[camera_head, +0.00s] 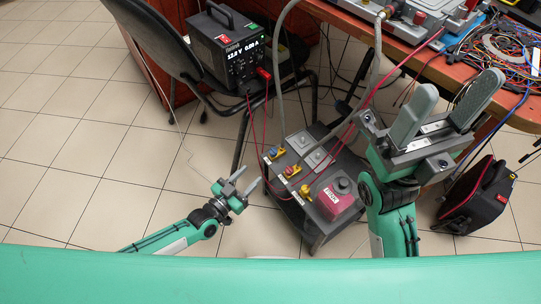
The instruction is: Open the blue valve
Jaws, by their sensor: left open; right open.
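The blue valve (276,152) is the farthest of a row of small valves along the left side of a grey cart top. A red valve (291,171) and a yellow valve (304,190) sit nearer in the same row. The blue valve's handle angle is too small to tell. My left gripper (247,179) is open and empty, left of the cart and apart from the valves. My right gripper (462,92) is open and empty, high in front of the table edge, right of the cart.
A power supply (228,47) sits on a black chair (150,32). A cluttered table (405,55) is at the upper right, a black bag (478,196) below. Tiled floor at left is clear.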

